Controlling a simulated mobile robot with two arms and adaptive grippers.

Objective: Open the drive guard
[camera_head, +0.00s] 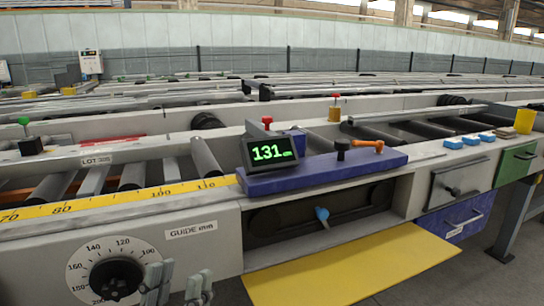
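The drive guard (350,268) looks like a wide yellow panel below a dark recess in the front of the runout table. It is swung down and out, sticking out from the table's lower edge. The recess (285,219) above it is uncovered and shows dark round parts and a small blue lever (322,215). My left gripper (179,282) is at the bottom edge, left of the panel and in front of the table face near the dial. Its two grey fingers are apart with nothing seen between them. My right gripper is not in view.
A dial with a black knob (116,279) is left of my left gripper. A purple console with a display (270,152) reading 131 sits above the recess. A grey door (458,182), a blue drawer (456,217) and a green panel (515,163) are at the right.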

